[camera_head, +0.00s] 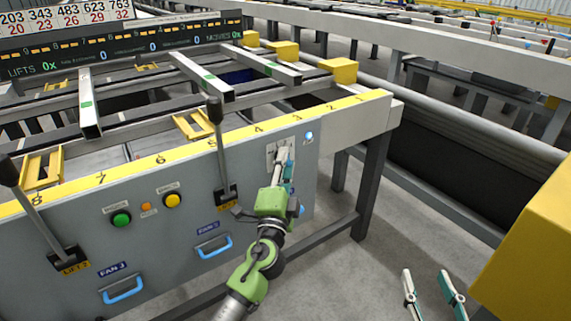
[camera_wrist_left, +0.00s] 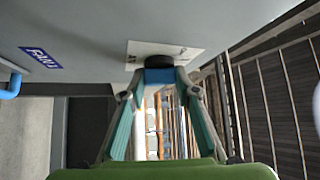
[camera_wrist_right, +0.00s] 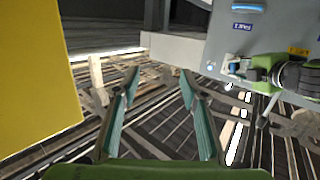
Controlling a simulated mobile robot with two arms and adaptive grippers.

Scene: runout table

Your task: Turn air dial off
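The air dial (camera_wrist_left: 159,76) shows in the left wrist view as a blue handle on a round black base, against a white label plate (camera_wrist_left: 180,52). The plate also shows in the head view (camera_head: 273,152), on the front of the grey panel. My left gripper (camera_head: 284,155) is at the dial, and its fingertips (camera_wrist_left: 160,80) close in on both sides of the blue handle. The dial is hidden by the gripper in the head view. My right gripper (camera_head: 428,272) is open and empty (camera_wrist_right: 158,80), low at the right and away from the panel.
Lift levers (camera_head: 216,140) stick out of the panel left of my left arm. Green (camera_head: 121,220) and yellow (camera_head: 172,200) buttons and blue fan handles (camera_head: 214,246) are further left. A yellow block (camera_head: 525,255) stands close to my right gripper.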

